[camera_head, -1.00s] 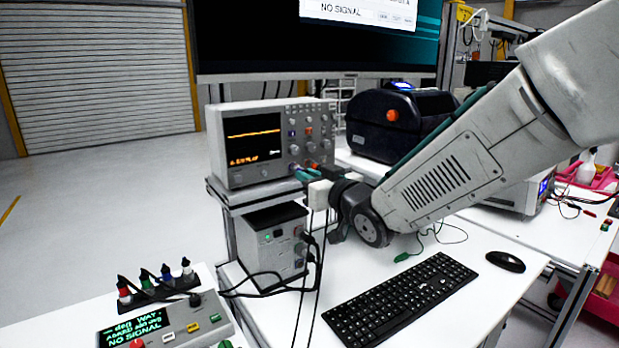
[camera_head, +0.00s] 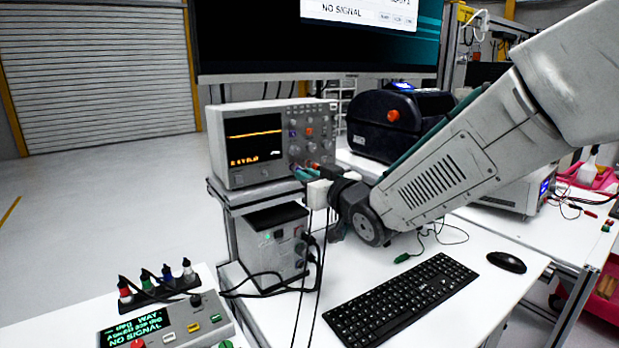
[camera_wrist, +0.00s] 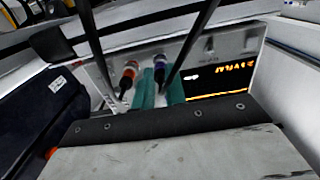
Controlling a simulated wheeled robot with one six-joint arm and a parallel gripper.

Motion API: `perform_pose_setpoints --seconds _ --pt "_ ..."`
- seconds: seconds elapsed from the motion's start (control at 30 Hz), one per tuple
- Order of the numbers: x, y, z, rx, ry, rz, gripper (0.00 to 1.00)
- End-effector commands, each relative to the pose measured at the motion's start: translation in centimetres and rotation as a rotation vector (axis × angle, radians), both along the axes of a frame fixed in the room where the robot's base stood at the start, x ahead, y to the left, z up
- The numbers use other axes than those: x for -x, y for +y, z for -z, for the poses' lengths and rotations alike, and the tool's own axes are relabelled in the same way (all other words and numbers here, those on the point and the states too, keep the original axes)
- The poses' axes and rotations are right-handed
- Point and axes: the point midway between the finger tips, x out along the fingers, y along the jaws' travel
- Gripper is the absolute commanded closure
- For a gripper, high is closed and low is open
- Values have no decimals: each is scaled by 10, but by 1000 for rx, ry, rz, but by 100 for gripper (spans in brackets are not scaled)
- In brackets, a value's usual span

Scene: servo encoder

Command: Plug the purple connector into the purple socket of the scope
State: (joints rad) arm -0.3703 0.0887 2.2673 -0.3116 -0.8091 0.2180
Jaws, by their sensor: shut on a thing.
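The scope (camera_head: 262,142) stands on a raised shelf, its lit screen at the left and knobs and sockets at the right of its face. My gripper (camera_head: 303,172) has its teal fingers at the lower right of that face. In the wrist view my gripper (camera_wrist: 162,88) is shut on the purple connector (camera_wrist: 160,66), which sits between the teal fingers close against the scope's panel. An orange connector (camera_wrist: 130,70) is beside it on the panel.
Black cables hang from near my gripper past the power unit (camera_head: 276,245) under the shelf. A keyboard (camera_head: 400,300), a mouse (camera_head: 506,262) and a green clip (camera_head: 402,258) lie on the white bench. A dark printer-like box (camera_head: 395,125) stands behind my arm.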

Motion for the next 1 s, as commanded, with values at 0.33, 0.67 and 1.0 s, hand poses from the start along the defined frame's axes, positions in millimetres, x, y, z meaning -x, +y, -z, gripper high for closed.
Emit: perform_pose_setpoints --seconds 0.33,0.67,1.0 --pt "0 0 0 -1 -1 0 62" --pt "14 -10 -1 -1 -2 1 62" --pt "58 -39 -1 -1 -2 1 62"
